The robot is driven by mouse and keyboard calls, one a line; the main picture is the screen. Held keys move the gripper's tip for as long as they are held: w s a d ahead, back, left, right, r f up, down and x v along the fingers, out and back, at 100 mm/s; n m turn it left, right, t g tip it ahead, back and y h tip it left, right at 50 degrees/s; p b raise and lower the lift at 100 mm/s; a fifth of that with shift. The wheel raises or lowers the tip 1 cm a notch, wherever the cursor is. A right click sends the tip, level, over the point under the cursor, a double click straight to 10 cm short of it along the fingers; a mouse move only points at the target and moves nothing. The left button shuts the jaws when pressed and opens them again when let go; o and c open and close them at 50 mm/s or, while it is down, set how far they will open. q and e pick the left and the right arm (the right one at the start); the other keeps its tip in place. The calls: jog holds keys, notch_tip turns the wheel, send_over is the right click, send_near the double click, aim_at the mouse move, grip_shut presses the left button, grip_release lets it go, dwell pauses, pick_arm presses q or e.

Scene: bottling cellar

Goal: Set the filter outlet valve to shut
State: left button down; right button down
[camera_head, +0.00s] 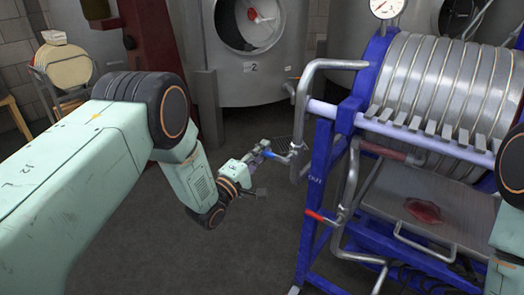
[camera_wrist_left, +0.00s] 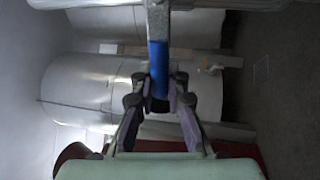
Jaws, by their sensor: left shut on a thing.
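A valve lever with a blue grip (camera_head: 282,158) sits on the upright steel outlet pipe (camera_head: 302,106) at the left of the filter, near the "OUT" mark on the blue frame. The lever points left, across the pipe. My left gripper (camera_head: 265,150) is shut on the outer end of this lever. In the left wrist view the blue grip (camera_wrist_left: 158,62) runs down between the fingertips of my left gripper (camera_wrist_left: 159,96). My right gripper is out of view; only part of my right arm shows at the right edge.
A second valve with a red lever (camera_head: 321,217) is on a lower pipe, and a red handle (camera_head: 382,151) lies under the filter plates (camera_head: 440,85). A steel tank (camera_head: 250,75) stands behind. A drip tray (camera_head: 430,200) holds a red puddle. The grey floor below my left gripper is clear.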

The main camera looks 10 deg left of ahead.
pick_arm(q)
jog(key=shift+s+f, duration=0.1)
jog(key=shift+f, duration=0.15)
jog(key=c, duration=1.6)
grip_release()
jog(key=shift+o, duration=1.3)
jog(key=shift+r, duration=0.15)
jog(key=v, duration=1.2)
